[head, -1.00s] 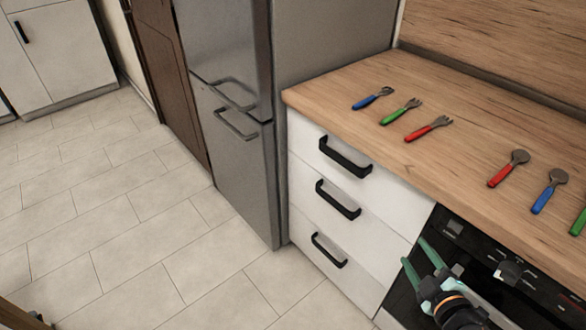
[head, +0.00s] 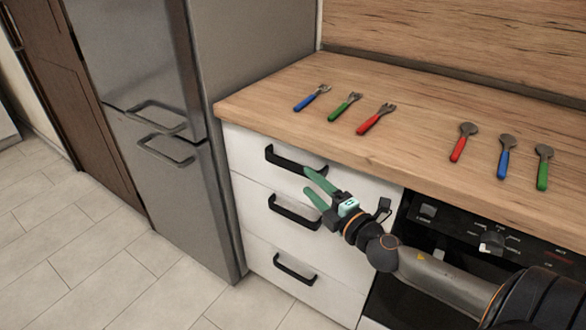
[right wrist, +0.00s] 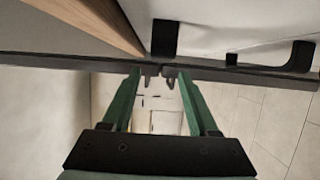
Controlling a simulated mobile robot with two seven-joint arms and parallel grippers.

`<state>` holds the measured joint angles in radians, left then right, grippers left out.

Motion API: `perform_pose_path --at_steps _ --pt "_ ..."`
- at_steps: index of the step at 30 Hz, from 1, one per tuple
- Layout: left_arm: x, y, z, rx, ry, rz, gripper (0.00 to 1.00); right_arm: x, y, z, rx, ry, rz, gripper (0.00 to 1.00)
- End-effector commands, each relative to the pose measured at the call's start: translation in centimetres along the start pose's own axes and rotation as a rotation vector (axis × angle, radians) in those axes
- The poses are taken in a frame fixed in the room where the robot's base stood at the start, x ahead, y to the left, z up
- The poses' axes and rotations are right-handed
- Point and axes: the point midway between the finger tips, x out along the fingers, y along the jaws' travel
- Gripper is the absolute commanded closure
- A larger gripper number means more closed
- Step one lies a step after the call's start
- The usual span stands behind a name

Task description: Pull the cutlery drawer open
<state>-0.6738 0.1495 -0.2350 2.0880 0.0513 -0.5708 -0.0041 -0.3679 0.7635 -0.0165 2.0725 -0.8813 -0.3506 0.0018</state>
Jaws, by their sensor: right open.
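A white drawer unit with three shut drawers stands under the counter. The top drawer (head: 246,150) has a black bar handle (head: 285,159), and the middle (head: 294,213) and bottom (head: 293,270) handles are below it. No label shows which is the cutlery drawer. My right gripper (head: 308,182) has green fingers, open and empty, in front of the unit between the top and middle handles. My left gripper is not in view.
Forks with blue, green and red handles (head: 375,119) and several spoons (head: 463,142) lie on the wooden counter (head: 415,115). A steel fridge (head: 150,75) stands left of the drawers, an oven (head: 430,225) right. The tiled floor (head: 50,240) in front is clear.

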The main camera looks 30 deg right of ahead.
Motion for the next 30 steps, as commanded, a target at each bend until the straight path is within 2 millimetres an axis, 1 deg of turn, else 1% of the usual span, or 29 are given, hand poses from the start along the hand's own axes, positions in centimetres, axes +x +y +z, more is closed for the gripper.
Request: perform_pose_path --at_steps 1,3,9,15,21,30 --pt "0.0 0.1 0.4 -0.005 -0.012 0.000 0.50 0.8 0.1 0.0 0.000 0.000 0.003 0.40" --pt "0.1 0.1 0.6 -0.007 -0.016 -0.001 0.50 1.7 0.1 0.0 0.001 0.001 0.003 0.40" --pt "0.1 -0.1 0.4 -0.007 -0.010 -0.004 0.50 4.3 0.1 0.0 0.001 0.000 0.001 0.40" --pt "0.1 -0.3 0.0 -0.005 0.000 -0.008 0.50 6.2 -0.1 0.0 0.001 -0.001 0.000 0.40" --pt "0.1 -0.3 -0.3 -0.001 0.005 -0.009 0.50 7.2 -0.1 0.0 0.002 0.000 -0.001 0.40" --pt "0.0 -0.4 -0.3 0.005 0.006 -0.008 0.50 7.3 -0.1 0.0 0.002 0.000 -0.002 0.40"
